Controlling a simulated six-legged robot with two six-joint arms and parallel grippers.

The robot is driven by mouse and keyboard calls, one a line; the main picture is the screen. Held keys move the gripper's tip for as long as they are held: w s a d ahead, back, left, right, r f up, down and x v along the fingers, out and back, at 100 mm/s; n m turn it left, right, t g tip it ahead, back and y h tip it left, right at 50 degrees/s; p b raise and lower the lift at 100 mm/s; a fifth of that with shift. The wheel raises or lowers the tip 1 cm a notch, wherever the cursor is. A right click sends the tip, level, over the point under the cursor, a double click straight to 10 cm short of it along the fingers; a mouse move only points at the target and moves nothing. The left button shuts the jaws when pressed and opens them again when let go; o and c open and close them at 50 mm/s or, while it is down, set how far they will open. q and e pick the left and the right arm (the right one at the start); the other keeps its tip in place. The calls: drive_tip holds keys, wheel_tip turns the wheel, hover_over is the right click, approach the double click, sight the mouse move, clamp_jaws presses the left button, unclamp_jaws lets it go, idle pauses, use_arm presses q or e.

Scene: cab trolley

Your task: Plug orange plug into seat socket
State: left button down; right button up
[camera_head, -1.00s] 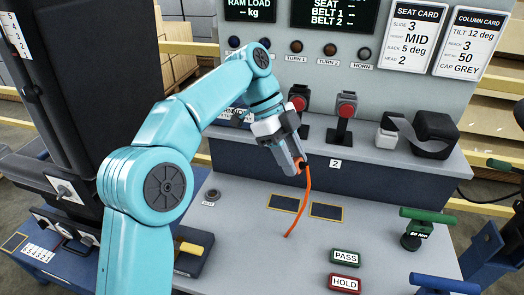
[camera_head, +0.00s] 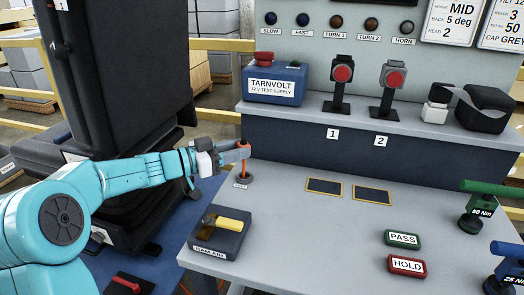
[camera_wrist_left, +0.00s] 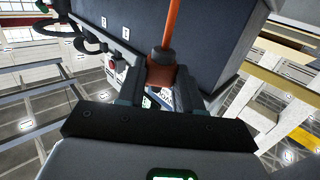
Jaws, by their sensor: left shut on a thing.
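My left gripper (camera_head: 238,155) is shut on the orange plug (camera_head: 244,146), just above the round grey socket marked SEAT (camera_head: 239,181) on the bench. An orange cord (camera_head: 243,168) runs down from the plug in front of that socket. In the left wrist view, the plug (camera_wrist_left: 162,70) sits between the two fingers (camera_wrist_left: 160,85) and its cord (camera_wrist_left: 172,25) leads to the top edge. The head view does not show whether plug and socket touch. My right gripper is not in view.
The black seat (camera_head: 118,75) stands left of the bench (camera_head: 310,235). The TARNVOLT supply (camera_head: 275,86) stands on the shelf behind. The middle of the bench is clear.

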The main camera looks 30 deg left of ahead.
sight(237, 178)
use_arm(q)
drive_tip(key=shift+f+t, duration=0.2)
drive_tip(key=shift+t, duration=0.1)
drive_tip(key=shift+f, duration=0.15)
drive_tip(key=shift+w+f, duration=0.1)
drive_tip(key=shift+f, duration=2.05)
drive_tip(key=shift+b, duration=0.95)
drive_tip(key=shift+b, duration=0.9)
